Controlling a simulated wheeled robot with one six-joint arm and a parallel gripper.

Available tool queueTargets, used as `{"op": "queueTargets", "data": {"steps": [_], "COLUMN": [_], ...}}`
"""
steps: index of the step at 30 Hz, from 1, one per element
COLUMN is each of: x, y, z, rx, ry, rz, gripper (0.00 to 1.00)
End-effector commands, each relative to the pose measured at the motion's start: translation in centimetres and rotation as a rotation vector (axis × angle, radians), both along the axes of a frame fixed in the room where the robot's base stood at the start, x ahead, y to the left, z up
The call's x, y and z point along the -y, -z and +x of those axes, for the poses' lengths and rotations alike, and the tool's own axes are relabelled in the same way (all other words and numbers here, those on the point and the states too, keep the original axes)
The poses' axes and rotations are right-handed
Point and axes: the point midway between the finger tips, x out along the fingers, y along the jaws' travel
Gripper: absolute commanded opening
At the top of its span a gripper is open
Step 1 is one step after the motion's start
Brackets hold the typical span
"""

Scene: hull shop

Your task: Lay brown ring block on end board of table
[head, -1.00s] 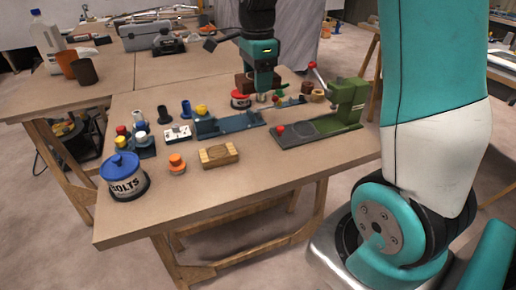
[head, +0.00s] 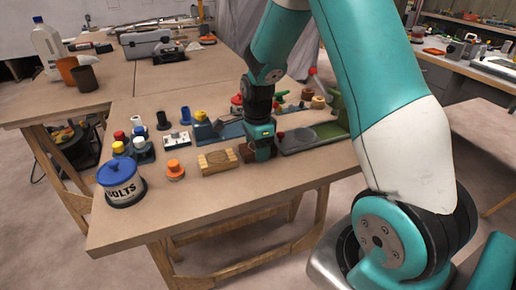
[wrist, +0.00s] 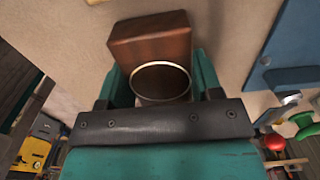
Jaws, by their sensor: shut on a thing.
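The brown ring block (wrist: 150,42) is a dark reddish-brown wooden block with a round, light-rimmed ring. In the wrist view it sits between the two teal fingers of my gripper (wrist: 162,80), which is shut on it. In the head view my gripper (head: 261,152) is low over the table (head: 240,190), near its front edge. Only part of the block (head: 245,153) shows there, left of the gripper. Whether it touches the tabletop I cannot tell. Bare tabletop lies in front of the gripper; no separate end board can be made out.
A light wooden block (head: 216,161) stands close left of the gripper. An orange knob piece (head: 175,169) and a bolts tin (head: 122,184) stand further left. A green-and-grey press (head: 310,137) is close on the right. A blue holder (head: 215,130) lies behind.

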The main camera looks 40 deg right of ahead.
Motion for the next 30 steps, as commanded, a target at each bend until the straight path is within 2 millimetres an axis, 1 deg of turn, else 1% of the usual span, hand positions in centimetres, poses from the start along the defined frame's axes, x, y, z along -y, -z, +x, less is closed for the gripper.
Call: {"op": "queueTargets", "data": {"steps": [11,12,15,24,26,29,30], "x": [0.0,0.0,0.0,0.0,0.0,0.0,0.0], "y": [0.5,0.5,0.5,0.2,-0.3,-1.8,-2.6], "z": [0.0,0.0,0.0,0.0,0.0,0.1,0.1], "rx": [0.001,0.001,0.001,0.001,0.002,0.005,0.006], "ry": [0.000,0.000,0.000,0.000,0.000,0.000,0.000], "rz": [0.000,0.000,0.000,0.000,-0.001,-0.001,-0.002], "gripper": [0.34,0.64,0.85,0.85,0.85,0.85,0.85]}}
